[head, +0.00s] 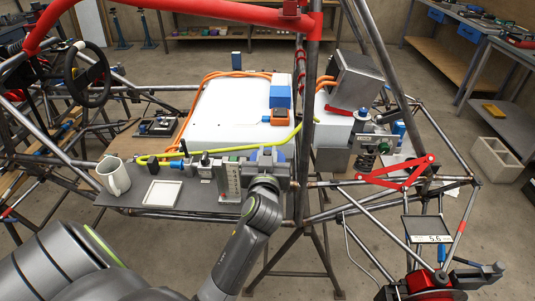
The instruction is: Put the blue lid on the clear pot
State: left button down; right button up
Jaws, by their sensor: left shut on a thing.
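My left gripper (268,162) reaches in from the bottom and is over the front edge of the grey board, beside the upright tube. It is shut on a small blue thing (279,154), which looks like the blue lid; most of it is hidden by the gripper. A small pale, clear-looking thing (205,160) stands left of the gripper among small fittings. It may be the clear pot, but it is too small to be sure. My right gripper does not show.
A white mug (114,176) and a small white tray (162,192) are on the left of the grey board (135,191). A yellow-green hose (230,149) runs behind. A large white box (228,112) fills the back. Chassis tubes, including an upright one (305,110), stand close to the gripper.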

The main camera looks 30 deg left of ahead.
pick_arm(q)
jog(key=shift+f, duration=0.3)
jog(key=c, duration=1.6)
grip_release()
